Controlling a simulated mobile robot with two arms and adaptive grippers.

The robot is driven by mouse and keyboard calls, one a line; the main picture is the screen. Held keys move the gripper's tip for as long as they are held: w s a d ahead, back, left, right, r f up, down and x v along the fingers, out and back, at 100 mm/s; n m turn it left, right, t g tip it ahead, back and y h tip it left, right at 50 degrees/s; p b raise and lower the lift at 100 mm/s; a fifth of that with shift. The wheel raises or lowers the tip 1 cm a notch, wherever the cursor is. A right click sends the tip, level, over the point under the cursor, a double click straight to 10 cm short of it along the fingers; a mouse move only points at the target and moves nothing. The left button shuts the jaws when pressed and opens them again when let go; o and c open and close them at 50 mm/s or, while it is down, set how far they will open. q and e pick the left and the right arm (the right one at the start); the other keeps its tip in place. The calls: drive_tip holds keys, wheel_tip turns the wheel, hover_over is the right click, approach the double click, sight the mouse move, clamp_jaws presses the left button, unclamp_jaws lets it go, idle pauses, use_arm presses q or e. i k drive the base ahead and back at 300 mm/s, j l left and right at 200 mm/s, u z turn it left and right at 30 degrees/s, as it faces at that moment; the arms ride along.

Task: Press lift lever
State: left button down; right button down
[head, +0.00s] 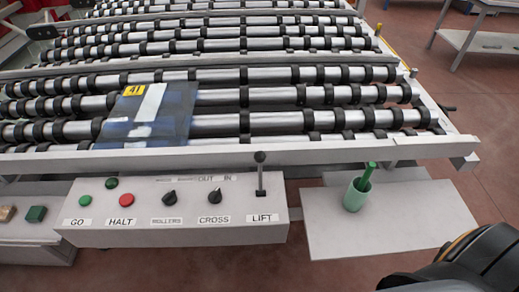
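The lift lever (260,170) is a dark ball-topped stick standing upright in a slot at the right end of the grey control panel (140,233). The label LIFT (262,218) is below it. Nothing touches the lever. A black, rounded part of my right arm enters at the lower right corner, well to the right of the panel. No gripper fingers show there. My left gripper is out of the picture.
Left of the lever are the CROSS knob (215,197), ROLLERS knob (170,198), red HALT button (127,200) and green GO button (85,200). A green cup (355,197) stands on the right shelf (400,215).

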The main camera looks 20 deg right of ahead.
sight(260, 157)
drive_tip(key=k+l, duration=0.15)
drive_tip(key=l, duration=0.2)
drive_tip(key=k+l, duration=0.15)
drive_tip(key=l, duration=0.2)
drive_tip(key=k+l, duration=0.15)
drive_tip(key=l, duration=0.2)
drive_tip(key=k+l, duration=0.15)
drive_tip(key=l, duration=0.2)
drive_tip(key=z, duration=0.05)
